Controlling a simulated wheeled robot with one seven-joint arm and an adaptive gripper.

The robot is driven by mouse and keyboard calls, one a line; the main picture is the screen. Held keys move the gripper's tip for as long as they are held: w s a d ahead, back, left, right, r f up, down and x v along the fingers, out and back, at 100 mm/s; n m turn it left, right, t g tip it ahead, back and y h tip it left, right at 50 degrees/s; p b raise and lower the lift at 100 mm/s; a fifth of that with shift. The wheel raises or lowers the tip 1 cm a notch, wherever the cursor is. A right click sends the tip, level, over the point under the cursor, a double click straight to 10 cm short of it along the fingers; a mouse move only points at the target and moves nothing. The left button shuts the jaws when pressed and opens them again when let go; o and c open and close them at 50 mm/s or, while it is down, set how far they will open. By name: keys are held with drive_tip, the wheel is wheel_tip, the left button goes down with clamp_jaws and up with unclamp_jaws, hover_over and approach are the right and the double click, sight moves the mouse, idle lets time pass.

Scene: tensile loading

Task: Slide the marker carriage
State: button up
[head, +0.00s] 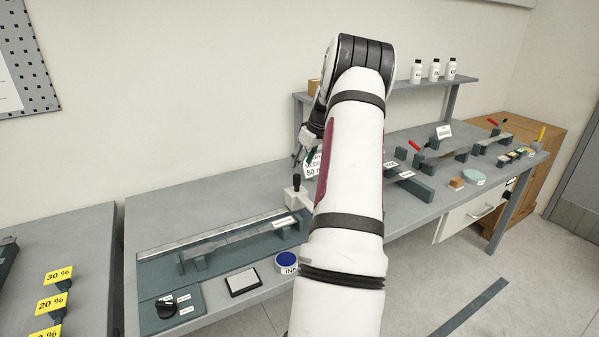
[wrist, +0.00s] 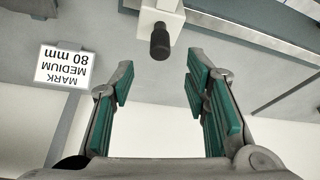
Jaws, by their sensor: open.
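The marker carriage is a white block (head: 295,196) with an upright black knob (head: 296,183). It sits at the right end of the long rail (head: 205,235) on the bench, partly hidden by my arm. In the wrist view the white block (wrist: 170,14) and its black knob (wrist: 160,42) show at the top centre. My gripper (wrist: 158,82) is open and empty, its green-padded fingers apart. The knob lies between the lines of the two fingers, beyond their tips and apart from them. In the head view my arm hides most of the gripper.
A sign reading "MARK MEDIUM 80 mm" (wrist: 64,66) stands beside the carriage. A grey strip specimen (head: 235,240) rests on supports before the rail. A blue-topped ink pad (head: 287,255), a white pad (head: 243,281) and a dial box (head: 170,308) are near the front edge.

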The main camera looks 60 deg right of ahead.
drive_tip(key=shift+v, duration=1.65)
